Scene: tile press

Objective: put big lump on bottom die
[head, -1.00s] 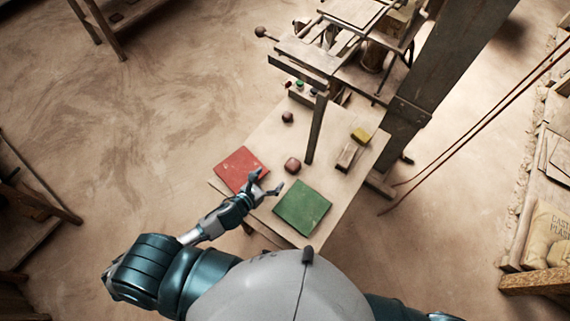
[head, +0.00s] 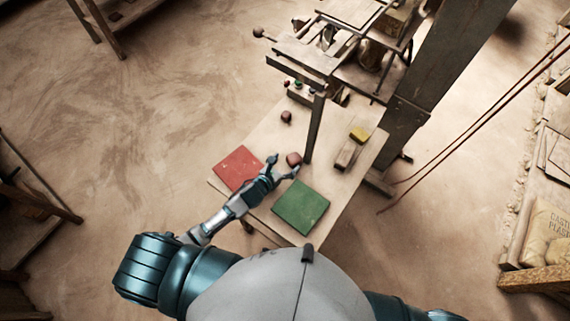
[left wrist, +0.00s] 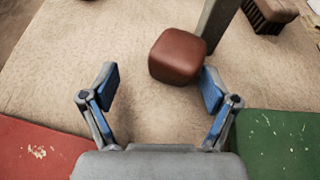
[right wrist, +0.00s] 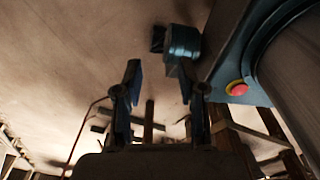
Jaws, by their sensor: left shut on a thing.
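A reddish-brown lump (head: 293,159), the larger of two, sits on the table; it also shows in the left wrist view (left wrist: 177,57). My left gripper (head: 282,166) is at this lump with its fingers spread. In the left wrist view the fingers (left wrist: 159,82) stand apart with bare tabletop between them, and the lump is just beyond, by the right fingertip. I cannot tell whether they touch. A smaller lump (head: 286,117) lies farther back. The press (head: 335,60) stands at the back; I cannot make out its bottom die clearly. My right gripper (right wrist: 163,85) is open and empty.
A red mat (head: 238,167) and a green mat (head: 301,207) lie on the near table (head: 250,133). A thin post (head: 315,128) rises right beside the larger lump.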

